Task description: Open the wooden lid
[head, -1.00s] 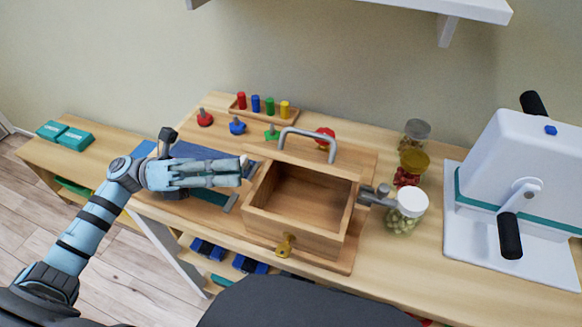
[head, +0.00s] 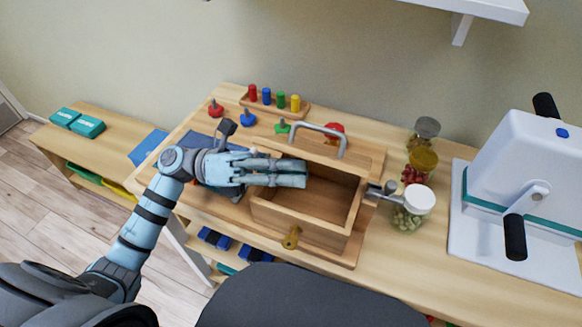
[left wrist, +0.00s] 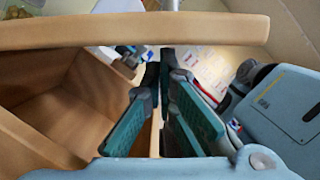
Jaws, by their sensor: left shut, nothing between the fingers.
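The wooden box (head: 310,233) stands on the table with its inside open to view. The wooden lid (head: 335,162) is raised at the back of the box, with a grey arched handle (head: 320,128); its exact tilt is hard to tell. In the left wrist view the lid's edge (left wrist: 120,32) crosses above the fingers. My left gripper (head: 303,173) is shut and empty, reaching in from the left over the box's left part, in front of the lid. Whether it touches the lid is unclear. A brass latch piece (head: 291,238) is on the box front. My right gripper is out of view.
A grey metal fitting (head: 383,190) projects from the box's right side, near a white-capped jar (head: 418,203). More jars (head: 422,162) stand behind it. A white crank machine (head: 525,175) is at the right. A peg rack (head: 275,107) stands behind the box.

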